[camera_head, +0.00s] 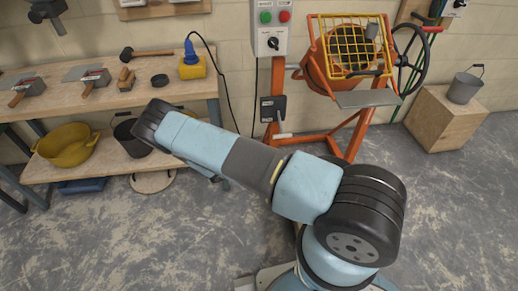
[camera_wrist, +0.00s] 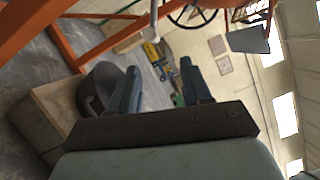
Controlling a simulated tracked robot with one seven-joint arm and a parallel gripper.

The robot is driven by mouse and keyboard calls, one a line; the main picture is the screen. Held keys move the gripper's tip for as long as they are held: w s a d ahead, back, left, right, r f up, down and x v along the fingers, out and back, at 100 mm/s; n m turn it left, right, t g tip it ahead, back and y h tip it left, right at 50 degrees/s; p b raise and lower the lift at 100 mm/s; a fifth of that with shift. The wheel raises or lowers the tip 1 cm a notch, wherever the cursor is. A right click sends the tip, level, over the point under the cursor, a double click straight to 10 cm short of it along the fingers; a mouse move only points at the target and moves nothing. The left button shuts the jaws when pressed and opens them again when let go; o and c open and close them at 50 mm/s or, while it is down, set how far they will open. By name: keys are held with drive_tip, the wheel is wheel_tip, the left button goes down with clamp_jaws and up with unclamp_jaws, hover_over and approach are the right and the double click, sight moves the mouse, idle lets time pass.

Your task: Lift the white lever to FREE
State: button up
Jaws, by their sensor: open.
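A small white bar, which looks like the white lever (camera_head: 283,135), sticks out low beside the left orange leg of the mixer stand, below a dark box (camera_head: 272,108). In the wrist view a pale bar, perhaps the same lever (camera_wrist: 153,14), hangs at the top edge, beyond my fingertips and apart from them. No FREE marking is readable. My gripper (camera_wrist: 160,66) is open and nothing is between its fingers. In the head view my arm reaches to the upper left, and I cannot make out the gripper there.
The orange mixer (camera_head: 318,72) has a yellow grid guard (camera_head: 350,35) and a black handwheel (camera_head: 411,60). A grey bucket (camera_head: 465,86) stands on a wooden block (camera_head: 446,121) at right. A workbench (camera_head: 110,100) with tools and tubs stands at left. The front floor is clear.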

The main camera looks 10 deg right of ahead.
idle(0.3)
drive_tip(key=s+d+r+m+g+y, duration=0.3)
drive_tip(key=r+m, duration=0.4)
drive_tip(key=r, duration=0.6)
drive_tip(key=s+r+m+g+y, duration=0.2)
drive_tip(key=r+m+y, duration=0.45)
drive_tip(key=r, duration=0.65)
drive_tip(key=s+d+r+m+g+y, duration=0.2)
drive_tip(key=s+r+m+g+y, duration=0.1)
drive_tip(key=r+m, duration=0.8)
drive_tip(key=s+r+m+t+y, duration=0.6)
drive_tip(key=s+r+m, duration=0.5)
drive_tip(key=s+r, duration=1)
drive_tip(key=s+d+t, duration=0.1)
drive_tip(key=s, duration=0.2)
drive_tip(key=shift+r+t, duration=0.2)
drive_tip(key=shift+t, duration=0.2)
drive_tip(key=shift+s+a+m, duration=0.15)
drive_tip(key=shift+s+m, duration=0.1)
drive_tip(key=shift+s, duration=0.25)
drive_tip(key=shift+s, duration=0.1)
